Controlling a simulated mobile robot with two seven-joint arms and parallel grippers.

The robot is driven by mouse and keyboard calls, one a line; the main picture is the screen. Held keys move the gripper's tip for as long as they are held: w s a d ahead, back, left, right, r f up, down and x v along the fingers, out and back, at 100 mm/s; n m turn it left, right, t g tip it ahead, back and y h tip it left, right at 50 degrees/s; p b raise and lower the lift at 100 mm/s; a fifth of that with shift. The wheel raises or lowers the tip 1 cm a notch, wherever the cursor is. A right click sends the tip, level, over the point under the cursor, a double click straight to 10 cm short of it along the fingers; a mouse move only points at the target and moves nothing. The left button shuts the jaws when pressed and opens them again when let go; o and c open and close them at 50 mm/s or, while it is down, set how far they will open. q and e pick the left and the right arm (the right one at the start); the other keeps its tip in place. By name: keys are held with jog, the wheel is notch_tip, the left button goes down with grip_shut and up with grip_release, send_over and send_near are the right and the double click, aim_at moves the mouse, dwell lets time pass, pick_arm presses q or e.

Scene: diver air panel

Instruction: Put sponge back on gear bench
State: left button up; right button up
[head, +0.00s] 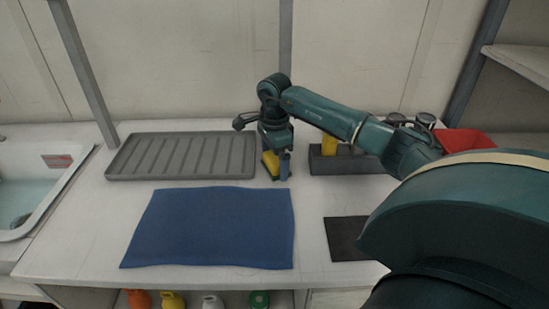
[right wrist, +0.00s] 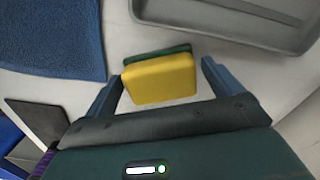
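The sponge, yellow with a green layer, is at my right gripper (head: 277,165), between the drain tray and the grey caddy in the head view (head: 270,161). In the right wrist view the sponge (right wrist: 160,78) lies between the two blue fingers of the right gripper (right wrist: 163,75), with a gap on each side. That gripper is open and points down. Whether the sponge touches the white bench (head: 80,235) is hard to tell, as the gripper partly hides it. My left gripper is not in view.
A grey ribbed tray (head: 112,168) stands at the back left. A blue mat (head: 212,228) covers the middle front, and a dark mat (head: 345,240) lies to its right. A grey caddy (head: 320,165) and red bin (head: 465,138) stand at right. A sink (head: 50,195) is at left.

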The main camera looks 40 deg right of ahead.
aim_at(275, 158)
jog(key=shift+o, duration=0.6)
jog(key=shift+r, duration=0.15)
jog(key=shift+r, duration=0.25)
notch_tip(275, 158, up, 12)
jog(key=shift+f, duration=0.2)
